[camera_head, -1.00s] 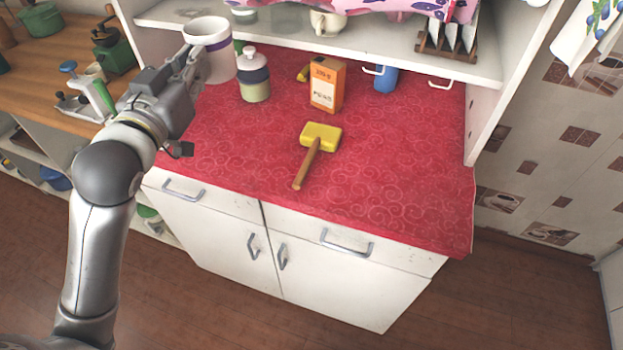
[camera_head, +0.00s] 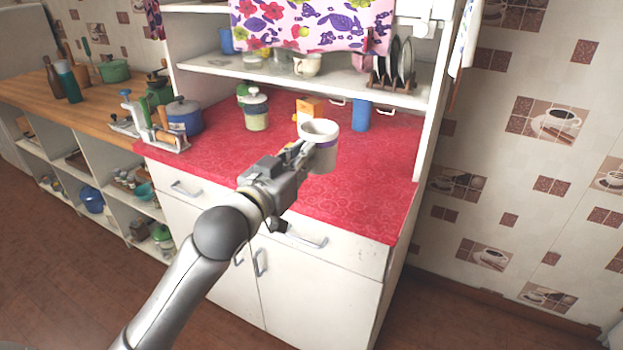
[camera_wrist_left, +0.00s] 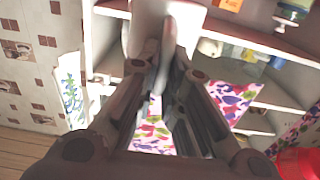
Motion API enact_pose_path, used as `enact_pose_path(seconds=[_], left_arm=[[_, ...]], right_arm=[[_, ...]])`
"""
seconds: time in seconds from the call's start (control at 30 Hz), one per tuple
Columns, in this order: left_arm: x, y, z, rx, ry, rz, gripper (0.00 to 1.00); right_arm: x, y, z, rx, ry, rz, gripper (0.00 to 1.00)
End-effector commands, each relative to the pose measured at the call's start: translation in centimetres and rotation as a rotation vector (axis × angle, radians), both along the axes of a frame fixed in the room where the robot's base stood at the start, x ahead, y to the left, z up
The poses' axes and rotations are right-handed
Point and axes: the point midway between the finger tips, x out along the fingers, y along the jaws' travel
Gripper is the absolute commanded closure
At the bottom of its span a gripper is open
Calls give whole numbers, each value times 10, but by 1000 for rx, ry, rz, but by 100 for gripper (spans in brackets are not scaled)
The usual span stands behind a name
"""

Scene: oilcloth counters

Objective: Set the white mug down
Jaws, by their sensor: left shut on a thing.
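The white mug (camera_head: 321,160) with a thin purple band is at the end of my left arm in the head view. My left gripper (camera_head: 306,153) is shut on the mug's left side, and the mug looks upright. It is over the red cloth counter (camera_head: 374,179) in this view; I cannot tell how high it is above it. In the left wrist view, the mug (camera_wrist_left: 190,22) shows as a pale shape between and beyond the fingertips (camera_wrist_left: 165,57). My right gripper is not in view.
A lidded jar (camera_head: 257,112), an orange box (camera_head: 308,107) partly behind the mug and a blue cup (camera_head: 361,114) stand at the counter's back. A blue pot (camera_head: 185,117) stands at left. A shelf (camera_head: 300,80) overhangs the back. Red cloth to the mug's right is clear.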

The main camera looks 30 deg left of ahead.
Motion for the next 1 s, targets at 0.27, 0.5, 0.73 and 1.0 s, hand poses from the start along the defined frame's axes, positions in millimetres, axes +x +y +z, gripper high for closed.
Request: enact_pose_path(seconds=[0.27, 0.5, 0.73, 1.0], left_arm=[[63, -28, -27, -3, -2, -2, 100], [96, -42, -71, -1, -1, -2, 100], [107, -47, -85, -1, -3, -2, 100], [110, -48, -117, 0, -2, -2, 100]], right_arm=[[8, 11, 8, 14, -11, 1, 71], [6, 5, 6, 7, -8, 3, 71], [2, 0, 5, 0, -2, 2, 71], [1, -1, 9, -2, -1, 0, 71]])
